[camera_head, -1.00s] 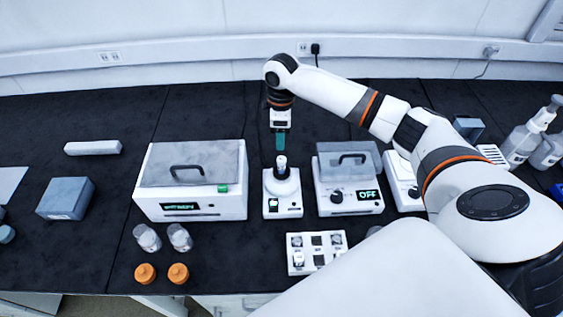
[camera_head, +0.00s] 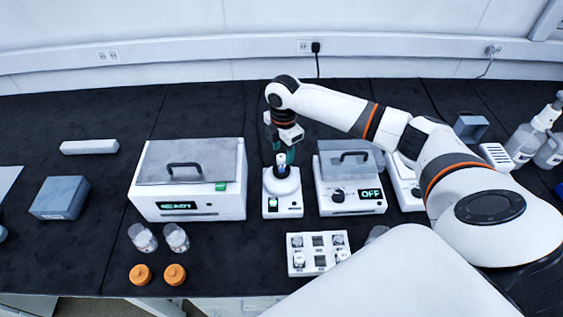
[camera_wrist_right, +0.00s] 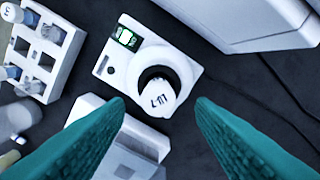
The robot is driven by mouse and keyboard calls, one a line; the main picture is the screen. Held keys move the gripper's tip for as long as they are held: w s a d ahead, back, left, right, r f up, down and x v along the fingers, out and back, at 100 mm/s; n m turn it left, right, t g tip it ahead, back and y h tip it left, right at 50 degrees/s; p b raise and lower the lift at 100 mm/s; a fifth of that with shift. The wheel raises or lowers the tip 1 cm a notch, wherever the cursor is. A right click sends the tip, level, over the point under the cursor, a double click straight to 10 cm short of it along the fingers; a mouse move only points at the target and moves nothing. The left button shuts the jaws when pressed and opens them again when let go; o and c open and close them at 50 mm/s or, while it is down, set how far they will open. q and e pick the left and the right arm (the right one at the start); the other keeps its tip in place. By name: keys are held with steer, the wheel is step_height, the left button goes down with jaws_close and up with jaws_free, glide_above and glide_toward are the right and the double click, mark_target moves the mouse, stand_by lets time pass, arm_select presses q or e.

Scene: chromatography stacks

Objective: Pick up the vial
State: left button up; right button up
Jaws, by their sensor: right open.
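The vial (camera_head: 282,160) is small with a white cap and stands upright in the round black well of a small white device (camera_head: 283,187). In the right wrist view the vial (camera_wrist_right: 158,97) shows a label-like marking on its cap, centred between my fingers. My right gripper (camera_head: 283,153) is open, its teal fingers pointing down at the vial's top. In the right wrist view the fingertips (camera_wrist_right: 160,101) lie on either side of the cap with a gap to each. My left gripper is not in view.
A lidded white box (camera_head: 190,180) stands left of the device and another lidded unit (camera_head: 350,178) stands close on its right. A white rack (camera_head: 318,254) with several vials sits in front. Clear jars (camera_head: 143,238) and orange caps (camera_head: 140,274) are at front left.

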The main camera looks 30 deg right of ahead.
steer(key=f, duration=0.4)
steer(key=shift+s+a+f+p, duration=0.1)
steer(key=shift+a+p, duration=0.15)
steer(key=shift+p, duration=0.15)
jaws_close()
step_height(320, 180, up, 10)
steer(key=shift+r+b, duration=0.25)
steer(key=shift+b, duration=0.35)
step_height(320, 180, up, 6)
steer(key=p, duration=0.8)
glide_above(282, 156)
steer(key=shift+f, duration=0.2)
